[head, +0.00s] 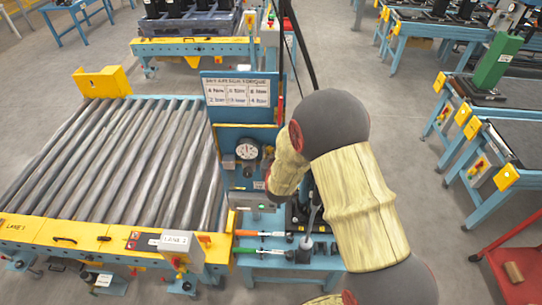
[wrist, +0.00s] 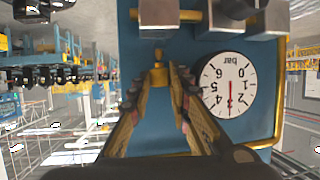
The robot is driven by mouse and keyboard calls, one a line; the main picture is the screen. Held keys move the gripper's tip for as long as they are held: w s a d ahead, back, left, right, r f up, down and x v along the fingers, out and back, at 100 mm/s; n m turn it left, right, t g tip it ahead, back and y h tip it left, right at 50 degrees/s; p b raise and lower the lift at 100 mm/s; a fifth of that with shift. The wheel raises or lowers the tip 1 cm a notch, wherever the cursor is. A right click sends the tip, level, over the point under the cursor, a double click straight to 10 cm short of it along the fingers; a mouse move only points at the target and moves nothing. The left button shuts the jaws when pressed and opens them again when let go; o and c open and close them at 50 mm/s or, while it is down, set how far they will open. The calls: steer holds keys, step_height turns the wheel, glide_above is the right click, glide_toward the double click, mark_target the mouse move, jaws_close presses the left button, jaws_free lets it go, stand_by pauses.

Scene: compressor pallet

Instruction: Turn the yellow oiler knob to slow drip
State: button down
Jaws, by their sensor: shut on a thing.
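In the wrist view the yellow oiler knob (wrist: 158,77) is small and stands in front of a blue panel (wrist: 144,40), below a metal block. My gripper (wrist: 159,86) has its two fingers on either side of the knob and is shut on it. The fingertips partly cover the knob, and I cannot tell its setting. In the head view my arm reaches down to the blue panel beside the gauge, and its links hide the gripper and the knob.
A round bar gauge (wrist: 229,86) sits close right of the fingers, upside down in the wrist view. Metal blocks (wrist: 233,8) are above. In the head view a roller conveyor (head: 120,160) lies left, and orange- and green-handled tools (head: 247,233) lie on the blue bench below.

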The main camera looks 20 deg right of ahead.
steer(key=shift+a+m+h, duration=0.3)
steer(key=shift+m+h, duration=0.7)
steer(key=shift+h, duration=0.2)
steer(key=shift+w+a+m+g+h+p, duration=0.15)
steer(key=shift+m+g+h+p, duration=0.35)
steer(key=shift+m+g+h, duration=0.45)
steer(key=shift+m+h, duration=0.45)
steer(key=shift+h, duration=0.1)
steer(key=shift+r, duration=0.1)
steer(key=c, duration=2)
jaws_free()
steer(key=shift+o, duration=0.2)
